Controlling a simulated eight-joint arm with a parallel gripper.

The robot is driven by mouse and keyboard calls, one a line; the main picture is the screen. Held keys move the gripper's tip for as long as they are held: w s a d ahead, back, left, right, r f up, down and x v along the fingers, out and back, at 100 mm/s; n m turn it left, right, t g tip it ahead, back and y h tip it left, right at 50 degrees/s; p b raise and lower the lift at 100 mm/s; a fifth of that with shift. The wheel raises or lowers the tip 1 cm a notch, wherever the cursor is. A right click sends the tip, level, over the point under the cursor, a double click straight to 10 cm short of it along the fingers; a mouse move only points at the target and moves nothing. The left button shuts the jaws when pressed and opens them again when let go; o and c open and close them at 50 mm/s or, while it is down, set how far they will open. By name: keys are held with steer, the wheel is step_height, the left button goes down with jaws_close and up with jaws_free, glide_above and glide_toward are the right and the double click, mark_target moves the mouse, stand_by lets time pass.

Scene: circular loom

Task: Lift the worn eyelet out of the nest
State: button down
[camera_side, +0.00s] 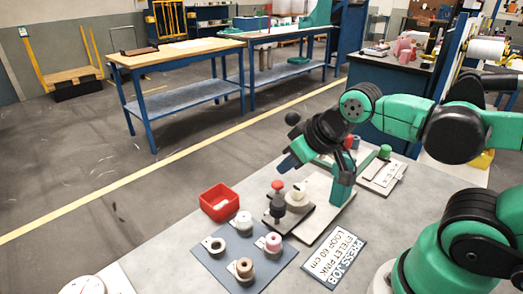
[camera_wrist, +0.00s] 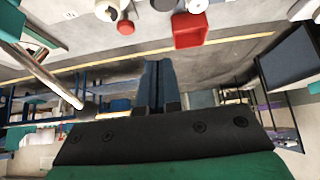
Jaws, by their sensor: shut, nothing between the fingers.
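My gripper (camera_side: 288,163) hangs in the air above and to the left of the green press (camera_side: 343,184), and its blue fingers are shut and empty. The fingers also show pressed together in the wrist view (camera_wrist: 157,68). On the press base stand a cream round part (camera_side: 297,194) and a dark post with a red knob (camera_side: 277,186); the red knob shows at the top of the wrist view (camera_wrist: 126,27). I cannot make out the worn eyelet or the nest in either view.
A grey mat (camera_side: 220,268) holds several spools and a ring. A printed card (camera_side: 334,258) lies in front of the press. Bare table lies between.

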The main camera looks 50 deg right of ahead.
steer(key=shift+c, duration=2.1)
jaws_free()
steer(key=n+g, duration=0.2)
steer(key=g, duration=0.4)
glide_above(299, 187)
steer(key=f, duration=0.3)
steer(key=shift+s+a+f, duration=0.1)
steer(key=shift+s+f, duration=0.1)
steer(key=shift+s, duration=0.1)
steer(key=shift+f, duration=0.4)
steer(key=shift+w+f, duration=0.15)
steer(key=shift+f, duration=1.1)
steer(key=shift+w+f, duration=0.15)
steer(key=shift+f, duration=1.05)
